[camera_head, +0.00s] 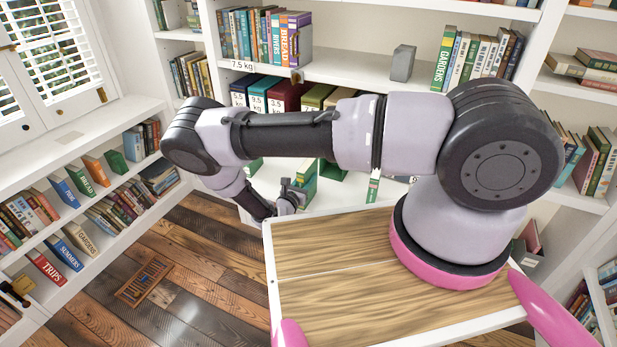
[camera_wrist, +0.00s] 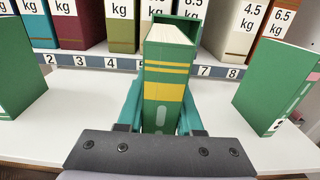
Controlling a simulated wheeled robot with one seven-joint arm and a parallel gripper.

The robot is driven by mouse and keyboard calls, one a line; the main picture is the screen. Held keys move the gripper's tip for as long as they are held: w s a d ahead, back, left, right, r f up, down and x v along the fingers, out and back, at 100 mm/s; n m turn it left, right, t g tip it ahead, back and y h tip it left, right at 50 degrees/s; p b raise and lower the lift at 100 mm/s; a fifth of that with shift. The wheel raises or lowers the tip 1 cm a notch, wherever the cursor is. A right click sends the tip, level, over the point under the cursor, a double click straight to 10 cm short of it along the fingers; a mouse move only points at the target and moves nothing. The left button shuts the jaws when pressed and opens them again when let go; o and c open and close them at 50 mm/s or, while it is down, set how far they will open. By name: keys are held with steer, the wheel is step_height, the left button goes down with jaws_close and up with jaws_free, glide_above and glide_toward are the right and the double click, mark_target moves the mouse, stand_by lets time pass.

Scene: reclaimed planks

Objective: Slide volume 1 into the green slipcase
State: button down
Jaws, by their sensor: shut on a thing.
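My gripper (camera_wrist: 160,120) is shut on a green book (camera_wrist: 163,85) with yellow bands on its spine; a small pale mark low on the spine is too blurred to read. The book is upright with its spine toward me and the pale page edges showing on top. A green case (camera_wrist: 192,8) shows behind and above the book's far end, probably the slipcase; most of it is hidden. I cannot tell whether the book's far end is inside it. In the head view my gripper (camera_head: 288,197) is low at the shelf, left of my base.
One green book (camera_wrist: 18,75) stands at left and another green book (camera_wrist: 275,88), with pink bands, leans or stands at right. Weight-labelled volumes line the back above a numbered strip (camera_wrist: 85,60). The white shelf (camera_wrist: 60,140) is bare beside my gripper.

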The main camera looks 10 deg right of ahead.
steer(key=shift+x, duration=2.9)
steer(key=x, duration=0.6)
steer(key=shift+w, duration=0.35)
stand_by(1.2)
steer(key=shift+c, duration=2.4)
jaws_free()
steer(key=shift+d, duration=0.1)
steer(key=v, duration=1.1)
